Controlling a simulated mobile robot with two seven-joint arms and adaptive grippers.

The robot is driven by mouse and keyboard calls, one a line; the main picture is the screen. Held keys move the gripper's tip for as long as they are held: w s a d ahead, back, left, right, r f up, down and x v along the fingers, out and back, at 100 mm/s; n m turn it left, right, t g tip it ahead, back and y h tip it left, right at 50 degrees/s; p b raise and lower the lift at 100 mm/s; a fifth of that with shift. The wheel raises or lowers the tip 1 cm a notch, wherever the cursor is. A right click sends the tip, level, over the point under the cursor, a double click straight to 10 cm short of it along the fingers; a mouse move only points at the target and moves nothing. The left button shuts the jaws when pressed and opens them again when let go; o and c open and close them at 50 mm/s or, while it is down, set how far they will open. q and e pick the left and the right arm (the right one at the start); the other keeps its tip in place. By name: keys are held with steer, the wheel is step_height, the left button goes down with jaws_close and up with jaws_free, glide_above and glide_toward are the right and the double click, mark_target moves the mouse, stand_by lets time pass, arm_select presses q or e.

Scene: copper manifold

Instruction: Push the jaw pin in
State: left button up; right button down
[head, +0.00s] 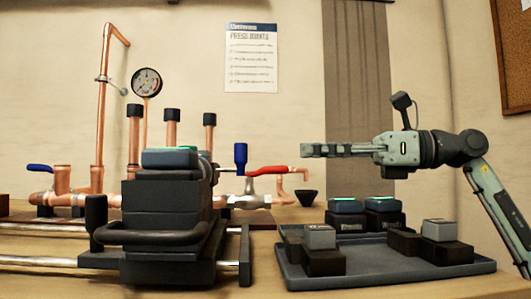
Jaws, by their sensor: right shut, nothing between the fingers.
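I cannot pick out the jaw pin for certain. A blue upright peg (241,156) stands just right of the dark stacked block, and a thin light rod shows between them. The dark block (165,205) has a blue-grey top piece (170,158) and a black handle bar across its front; it hides part of the pipework behind. My right gripper (307,150) comes in from the right and points left, level in the air. Its fingers are shut and empty, to the right of the blue peg and apart from it. My left gripper is not in view.
A dark tray (400,268) at the front right holds grey-topped blocks and blue-grey pieces in black holders. Copper pipes (100,125) with a gauge (146,82) and a red-lever valve (268,170) stand behind. A small black cup (307,197) stands on the table. Metal rails (40,262) run left.

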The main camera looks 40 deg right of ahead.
mark_target(244, 151)
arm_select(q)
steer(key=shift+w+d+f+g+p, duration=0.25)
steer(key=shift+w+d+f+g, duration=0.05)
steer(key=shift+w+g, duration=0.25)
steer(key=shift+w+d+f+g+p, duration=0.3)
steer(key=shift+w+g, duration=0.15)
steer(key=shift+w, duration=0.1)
arm_select(e)
steer(key=x, duration=0.8)
steer(key=shift+w+a, duration=0.25)
steer(key=shift+a, duration=0.05)
steer(key=shift+w+a+r+p, duration=0.1)
steer(key=shift+w+a+p, duration=0.35)
steer(key=shift+a, duration=0.15)
steer(key=shift+w+a+p, duration=0.3)
steer(key=shift+a+p, duration=0.15)
steer(key=shift+a, duration=0.3)
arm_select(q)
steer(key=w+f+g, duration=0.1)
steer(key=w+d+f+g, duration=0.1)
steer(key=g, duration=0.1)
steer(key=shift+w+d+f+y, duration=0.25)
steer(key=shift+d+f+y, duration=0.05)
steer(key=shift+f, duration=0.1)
